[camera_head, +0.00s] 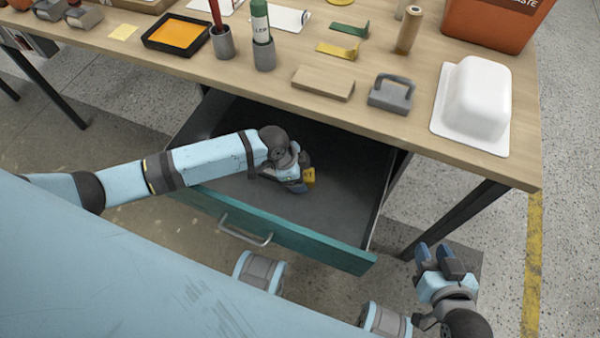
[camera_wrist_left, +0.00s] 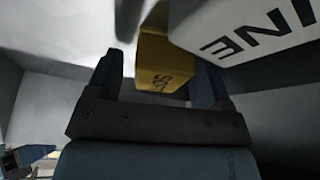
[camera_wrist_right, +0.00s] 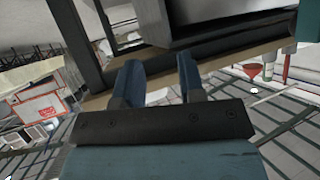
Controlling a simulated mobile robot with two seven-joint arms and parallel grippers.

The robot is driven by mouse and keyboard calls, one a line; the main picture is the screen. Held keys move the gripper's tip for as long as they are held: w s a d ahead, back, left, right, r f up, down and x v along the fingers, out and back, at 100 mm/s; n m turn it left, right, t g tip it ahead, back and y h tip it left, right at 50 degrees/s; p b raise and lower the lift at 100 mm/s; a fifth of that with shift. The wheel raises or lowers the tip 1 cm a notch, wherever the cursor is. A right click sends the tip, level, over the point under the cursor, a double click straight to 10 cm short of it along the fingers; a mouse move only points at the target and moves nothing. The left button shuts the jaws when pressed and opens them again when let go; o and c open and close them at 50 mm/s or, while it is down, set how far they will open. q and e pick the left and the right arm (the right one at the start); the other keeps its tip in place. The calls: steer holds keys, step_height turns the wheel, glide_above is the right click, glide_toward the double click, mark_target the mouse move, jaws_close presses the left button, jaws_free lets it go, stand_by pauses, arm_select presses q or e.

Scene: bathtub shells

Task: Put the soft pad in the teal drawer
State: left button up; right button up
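The teal drawer (camera_head: 300,243) hangs pulled out under the table, with a grey inside and a metal handle. A yellow block (camera_head: 309,176) with dark lettering is in the drawer area beside my left gripper (camera_head: 297,184); it seems to be the soft pad. In the left wrist view the yellow block (camera_wrist_left: 163,62), lettering partly readable as "SO", shows between the spread fingers of my left gripper (camera_wrist_left: 157,75), with a gap at the left finger. A white block (camera_wrist_left: 245,30) lettered "INE" is close by the right finger. My right gripper (camera_head: 437,255) is open and empty outside the drawer, at right.
On the table (camera_head: 420,130) stand a wooden block (camera_head: 323,82), a grey handled tool (camera_head: 391,93), a white domed dish (camera_head: 475,100), a green-topped tube (camera_head: 262,35) and an orange bin (camera_head: 495,22). The right of the drawer floor looks clear.

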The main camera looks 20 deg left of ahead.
arm_select(q)
steer(key=p+v, duration=0.3)
steer(key=v, duration=0.9)
steer(key=shift+r, duration=0.15)
